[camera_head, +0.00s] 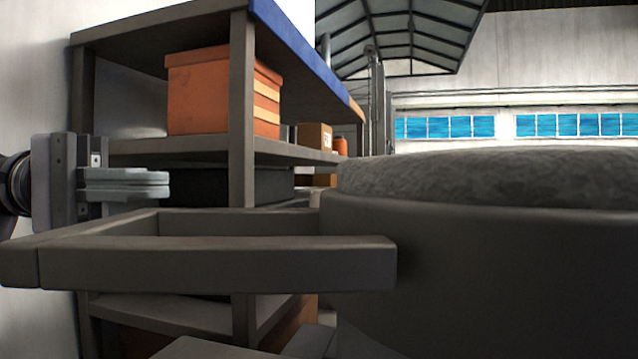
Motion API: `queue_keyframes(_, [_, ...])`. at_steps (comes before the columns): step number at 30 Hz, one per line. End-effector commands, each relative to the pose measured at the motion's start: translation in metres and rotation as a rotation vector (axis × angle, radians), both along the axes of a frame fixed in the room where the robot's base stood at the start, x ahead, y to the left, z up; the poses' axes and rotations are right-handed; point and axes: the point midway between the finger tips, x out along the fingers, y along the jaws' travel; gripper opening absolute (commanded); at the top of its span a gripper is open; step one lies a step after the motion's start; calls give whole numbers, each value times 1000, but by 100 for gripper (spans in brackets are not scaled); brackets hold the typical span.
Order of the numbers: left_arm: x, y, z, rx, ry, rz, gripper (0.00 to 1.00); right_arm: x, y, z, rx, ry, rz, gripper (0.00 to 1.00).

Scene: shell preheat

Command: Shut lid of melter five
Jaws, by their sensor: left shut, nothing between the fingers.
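A large dark grey round body (500,265), which looks like a melter or its lid, fills the right side close to me. Its top (490,178) is rough, lighter grey and slightly domed. I cannot read a number on it or tell whether a lid is open or shut. A grey bar handle (215,265) juts from it to the left as an open frame. My left gripper (160,182) is shut and empty, its fingers pointing right, just above the handle's far left part in the picture. I cannot tell whether they touch. My right gripper is out of view.
A grey shelf unit (242,110) stands behind at the left, holding an orange box (205,92) and a smaller brown box (314,137). A white wall (35,75) is at the far left. Blue windows (570,125) line the far wall.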

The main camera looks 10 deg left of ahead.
Motion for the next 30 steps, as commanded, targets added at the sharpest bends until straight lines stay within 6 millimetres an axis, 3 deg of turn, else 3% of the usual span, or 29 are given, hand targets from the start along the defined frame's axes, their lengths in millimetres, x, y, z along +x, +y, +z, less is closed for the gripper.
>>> queue_keyframes(8, [1,-26,1,2,-2,-4,0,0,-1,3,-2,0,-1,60])
queue_keyframes(21, [9,-115,2,1,-1,-4,0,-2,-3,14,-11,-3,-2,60])
queue_keyframes(30, [12,-139,0,-1,1,-1,0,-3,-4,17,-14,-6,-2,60])
